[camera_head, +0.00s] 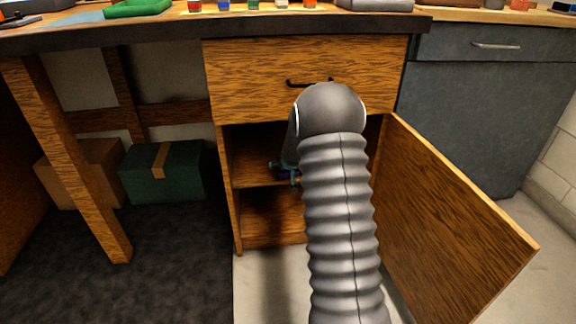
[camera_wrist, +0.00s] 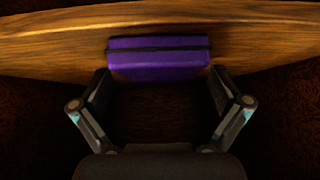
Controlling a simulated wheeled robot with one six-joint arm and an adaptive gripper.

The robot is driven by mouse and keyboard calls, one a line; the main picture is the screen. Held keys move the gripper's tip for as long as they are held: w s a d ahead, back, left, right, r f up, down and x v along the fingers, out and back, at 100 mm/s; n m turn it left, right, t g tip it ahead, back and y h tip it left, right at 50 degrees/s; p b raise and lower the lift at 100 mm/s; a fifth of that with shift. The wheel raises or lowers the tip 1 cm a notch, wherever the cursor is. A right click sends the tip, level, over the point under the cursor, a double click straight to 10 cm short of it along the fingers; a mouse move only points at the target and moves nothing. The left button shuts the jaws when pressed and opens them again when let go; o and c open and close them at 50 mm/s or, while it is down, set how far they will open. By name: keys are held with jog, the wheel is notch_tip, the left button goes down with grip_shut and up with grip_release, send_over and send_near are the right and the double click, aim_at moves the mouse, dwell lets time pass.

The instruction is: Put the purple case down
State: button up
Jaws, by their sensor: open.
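In the wrist view, the purple case (camera_wrist: 158,59) lies on a wooden shelf (camera_wrist: 262,40), close to its near edge. A dark band runs across the case. My gripper (camera_wrist: 160,88) is open, with a finger near each lower corner of the case. The space between the fingers is empty, and the case sits just beyond the fingertips. In the head view, my gripper (camera_head: 284,171) is partly visible at the shelf inside the open cabinet. The case is hidden there behind my arm.
The cabinet door (camera_head: 450,215) stands open to the right of my arm. A closed drawer (camera_head: 245,80) is above the opening. A green box (camera_head: 190,178) and a brown box (camera_head: 98,160) stand under the workbench on the left. The workbench top (camera_head: 120,38) overhangs.

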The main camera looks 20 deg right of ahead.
jog(key=w+a+p+v, duration=0.1)
jog(key=a+p+v, duration=0.2)
jog(key=v, duration=2.2)
jog(key=s+a+r+n+g, duration=0.1)
jog(key=s+a, duration=0.3)
jog(key=s, duration=0.6)
jog(key=s+a+r+n+g+y, duration=0.1)
jog(key=s+a+r, duration=0.2)
jog(key=s, duration=0.7)
jog(key=s+a+r+n+g+y, duration=0.1)
jog(key=s+a+r, duration=0.1)
jog(key=s+a, duration=0.4)
jog(key=s, duration=0.4)
jog(key=shift+a+r, duration=0.3)
